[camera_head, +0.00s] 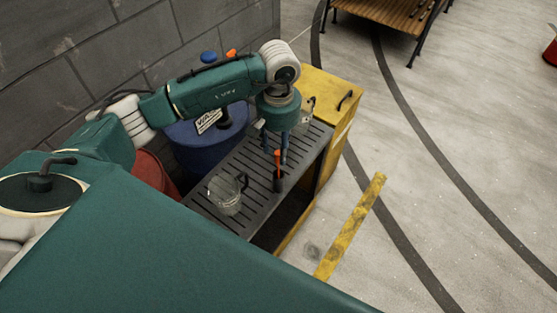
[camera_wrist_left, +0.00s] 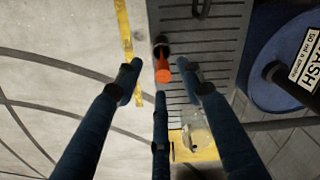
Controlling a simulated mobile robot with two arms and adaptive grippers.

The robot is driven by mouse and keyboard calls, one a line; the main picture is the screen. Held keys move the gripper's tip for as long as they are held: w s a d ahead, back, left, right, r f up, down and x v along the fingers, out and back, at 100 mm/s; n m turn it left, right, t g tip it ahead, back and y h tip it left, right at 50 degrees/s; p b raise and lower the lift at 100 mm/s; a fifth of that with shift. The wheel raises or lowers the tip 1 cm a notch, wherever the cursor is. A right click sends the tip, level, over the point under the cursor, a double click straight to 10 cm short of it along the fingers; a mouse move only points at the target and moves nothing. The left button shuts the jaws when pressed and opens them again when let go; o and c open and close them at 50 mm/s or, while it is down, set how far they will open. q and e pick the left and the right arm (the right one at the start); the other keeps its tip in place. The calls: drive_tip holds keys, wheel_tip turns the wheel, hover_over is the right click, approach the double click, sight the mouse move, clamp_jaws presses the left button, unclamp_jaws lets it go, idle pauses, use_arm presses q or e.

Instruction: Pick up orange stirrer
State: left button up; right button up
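The orange stirrer (camera_head: 278,158) shows in the head view as a thin orange shaft above a dark lower end, roughly upright at the slatted dark rack top (camera_head: 222,165). In the left wrist view the orange stirrer (camera_wrist_left: 163,68) lies between the finger tips, with a dark round part at its far end. My left gripper (camera_head: 275,155) points down over the rack. Its blue fingers are spread on either side of the stirrer in the left wrist view (camera_wrist_left: 163,80), with a gap visible on both sides. My right gripper is not in view.
A clear glass jug (camera_head: 226,192) stands on the rack near the stirrer. A blue barrel (camera_head: 190,150) with a label stands behind the rack, beside a red container (camera_head: 152,175). A yellow cabinet (camera_head: 322,88) adjoins the far end. Floor to the right is open.

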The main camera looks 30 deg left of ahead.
sight(278, 161)
use_arm(q)
drive_tip(key=shift+f, duration=0.6)
drive_tip(key=shift+w+f, duration=0.1)
drive_tip(key=shift+f, duration=0.25)
drive_tip(key=shift+a+f+p, duration=0.1)
drive_tip(key=shift+f+p, duration=0.2)
drive_tip(key=shift+p, duration=0.15)
wheel_tip(278, 161, down, 4)
drive_tip(key=shift+w+r+p, duration=0.15)
drive_tip(key=shift+r+p, duration=0.05)
drive_tip(key=shift+p, duration=0.85)
drive_tip(key=shift+f, duration=0.35)
drive_tip(key=shift+a+f, duration=0.1)
drive_tip(key=shift+f, duration=0.15)
drive_tip(key=shift+w, duration=0.1)
drive_tip(key=c, duration=0.7)
drive_tip(key=shift+c, duration=1.2)
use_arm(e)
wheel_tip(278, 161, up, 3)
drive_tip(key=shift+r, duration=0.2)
